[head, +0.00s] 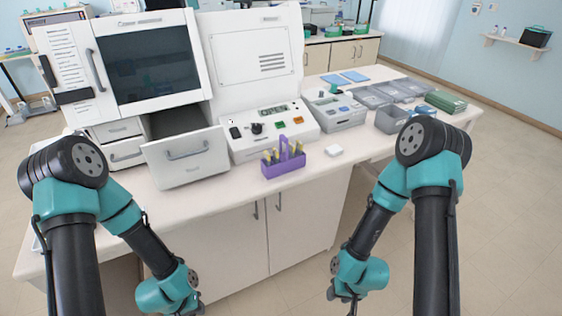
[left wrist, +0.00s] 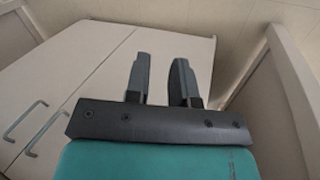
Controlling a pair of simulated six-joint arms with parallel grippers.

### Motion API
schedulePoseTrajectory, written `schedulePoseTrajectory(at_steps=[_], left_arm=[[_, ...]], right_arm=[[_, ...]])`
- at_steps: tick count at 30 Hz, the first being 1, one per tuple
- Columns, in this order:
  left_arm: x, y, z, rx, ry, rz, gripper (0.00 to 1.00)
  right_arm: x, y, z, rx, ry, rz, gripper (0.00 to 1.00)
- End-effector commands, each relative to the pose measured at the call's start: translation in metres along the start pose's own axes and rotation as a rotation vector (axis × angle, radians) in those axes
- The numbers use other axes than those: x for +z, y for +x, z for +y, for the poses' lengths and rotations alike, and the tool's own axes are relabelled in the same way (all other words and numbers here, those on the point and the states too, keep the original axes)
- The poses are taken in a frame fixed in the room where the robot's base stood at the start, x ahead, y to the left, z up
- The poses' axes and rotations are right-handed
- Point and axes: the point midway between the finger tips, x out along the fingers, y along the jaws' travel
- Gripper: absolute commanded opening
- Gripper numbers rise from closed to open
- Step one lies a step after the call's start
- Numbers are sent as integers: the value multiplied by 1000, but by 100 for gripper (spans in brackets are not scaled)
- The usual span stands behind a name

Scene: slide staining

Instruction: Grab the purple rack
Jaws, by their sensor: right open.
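The purple rack (head: 284,167) stands upright on the white counter in the head view, near its front edge, with a raised handle and several yellow-topped items in it. My left gripper (left wrist: 160,75) shows two dark fingers parted with nothing between them in the left wrist view, in front of the cabinet doors. In the head view its wrist hangs low at the bottom, left of and below the rack. My right gripper (head: 350,301) is open, low in front of the counter, right of and below the rack. Its fingertips are barely visible.
Behind the rack is a white machine with a control panel (head: 272,130). An open drawer (head: 188,158) juts out to its left. A small white block (head: 334,151) lies to its right. Grey trays (head: 392,118) and a green box (head: 446,101) stand farther right.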

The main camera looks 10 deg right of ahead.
Motion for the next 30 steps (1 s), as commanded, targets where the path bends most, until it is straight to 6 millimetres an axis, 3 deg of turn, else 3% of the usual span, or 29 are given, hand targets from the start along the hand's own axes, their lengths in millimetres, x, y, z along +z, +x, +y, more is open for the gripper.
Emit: schedulePoseTrajectory(at_steps=[13, 30], left_arm=[[0, 0, 0, 0, 0, 0, 24], [0, 0, 0, 0, 0, 0, 78]], right_arm=[[0, 0, 0, 0, 0, 0, 43], [0, 0, 0, 0, 0, 0, 43]])
